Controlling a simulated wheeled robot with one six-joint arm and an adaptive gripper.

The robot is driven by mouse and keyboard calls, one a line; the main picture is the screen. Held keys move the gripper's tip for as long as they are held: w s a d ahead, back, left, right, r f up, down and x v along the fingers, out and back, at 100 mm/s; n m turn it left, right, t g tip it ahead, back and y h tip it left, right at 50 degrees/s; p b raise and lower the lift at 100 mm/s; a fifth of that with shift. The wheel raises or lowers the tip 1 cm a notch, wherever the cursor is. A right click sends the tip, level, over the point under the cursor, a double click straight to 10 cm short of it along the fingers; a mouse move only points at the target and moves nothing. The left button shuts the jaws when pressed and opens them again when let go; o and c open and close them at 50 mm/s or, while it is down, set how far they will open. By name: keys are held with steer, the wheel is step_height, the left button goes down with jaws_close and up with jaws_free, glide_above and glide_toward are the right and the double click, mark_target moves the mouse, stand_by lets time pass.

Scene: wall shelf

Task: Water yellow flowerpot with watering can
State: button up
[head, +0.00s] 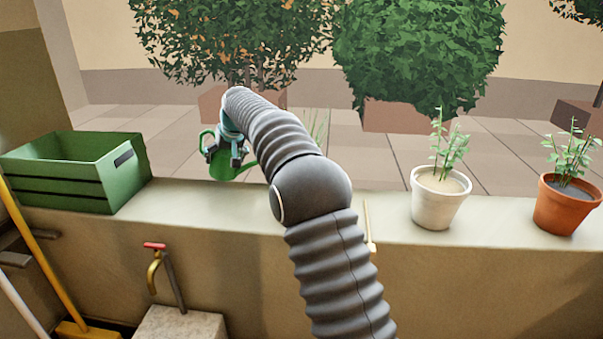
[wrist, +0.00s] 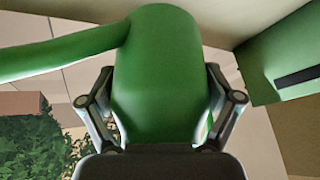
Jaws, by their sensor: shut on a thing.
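My gripper (head: 236,153) is shut on the green watering can (head: 222,170), above the wall ledge in the head view, just right of the green crate. In the wrist view the can's body (wrist: 163,70) fills the middle between the two fingers of my gripper (wrist: 161,105), and its long spout (wrist: 65,55) points left. No yellow flowerpot shows in either view. Thin green leaves (head: 319,128) stick up behind my arm, and whatever they grow from is hidden by it.
A green crate (head: 60,183) stands on the ledge (head: 390,236) at left. A white pot (head: 438,205) and a terracotta pot (head: 566,207), both with plants, stand at right. A tap (head: 154,272) and a yellow broom handle (head: 32,240) are below at left.

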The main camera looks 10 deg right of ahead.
steer(key=shift+w+a+f+g+h, duration=0.15)
steer(key=shift+f+g+h, duration=0.15)
steer(key=shift+f, duration=0.25)
steer(key=shift+w+a+f+g+h, duration=0.1)
steer(key=shift+a+f+g+h, duration=0.1)
steer(key=shift+f+h, duration=0.3)
steer(key=shift+w+a+f+g+h, duration=0.15)
steer(key=shift+f+g+h, duration=0.05)
steer(key=shift+f, duration=0.45)
